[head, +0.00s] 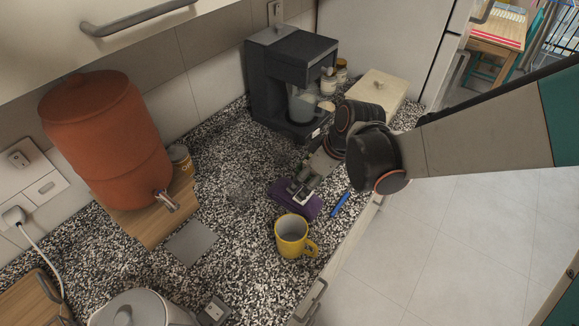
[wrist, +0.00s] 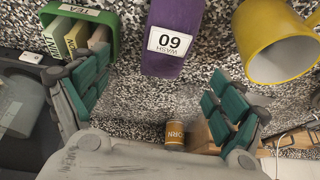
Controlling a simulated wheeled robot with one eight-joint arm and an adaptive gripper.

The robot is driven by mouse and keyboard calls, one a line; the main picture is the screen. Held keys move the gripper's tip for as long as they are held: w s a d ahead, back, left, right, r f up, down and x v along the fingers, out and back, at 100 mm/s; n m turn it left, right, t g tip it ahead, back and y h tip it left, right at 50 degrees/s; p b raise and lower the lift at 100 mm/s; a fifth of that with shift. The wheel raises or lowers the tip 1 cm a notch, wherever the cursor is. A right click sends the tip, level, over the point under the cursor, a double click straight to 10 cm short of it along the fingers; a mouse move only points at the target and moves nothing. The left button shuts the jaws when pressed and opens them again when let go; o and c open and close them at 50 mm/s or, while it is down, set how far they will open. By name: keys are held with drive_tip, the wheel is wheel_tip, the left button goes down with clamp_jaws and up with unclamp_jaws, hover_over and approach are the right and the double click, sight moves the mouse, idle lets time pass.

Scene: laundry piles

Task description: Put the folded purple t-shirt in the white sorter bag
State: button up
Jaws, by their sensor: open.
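The folded purple t-shirt (head: 313,208) lies on the speckled counter, partly hidden under my gripper in the head view. In the wrist view the purple bundle (wrist: 178,20) shows at the top middle with a white label reading "WASH 60". My gripper (head: 300,189) is over it in the head view. In the wrist view my gripper (wrist: 160,90) has its green-padded fingers spread wide with nothing between them, and the bundle lies beyond the fingertips. I see no white sorter bag in either view.
A yellow mug (head: 292,236) stands close to the bundle, and a blue strip (head: 341,204) lies beside it. A coffee machine (head: 285,75), a terracotta dispenser (head: 105,135) and a cream box (head: 378,90) stand on the counter. A green box of cards (wrist: 62,22) shows in the wrist view.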

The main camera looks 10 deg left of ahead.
sight(297, 191)
drive_tip(key=b+x, duration=0.1)
drive_tip(key=x, duration=0.3)
drive_tip(key=shift+w+a+f, duration=0.15)
drive_tip(key=shift+a+f, duration=0.05)
drive_tip(key=shift+f, duration=0.15)
drive_tip(key=shift+s+b+x, duration=0.2)
drive_tip(key=shift+b+x, duration=0.3)
drive_tip(key=shift+x, duration=0.85)
drive_tip(key=shift+s+b+x, duration=0.15)
drive_tip(key=shift+b+x, duration=0.3)
drive_tip(key=shift+x, duration=0.9)
drive_tip(key=shift+a+r, duration=0.1)
drive_tip(key=shift+a, duration=0.05)
drive_tip(key=c, duration=1.3)
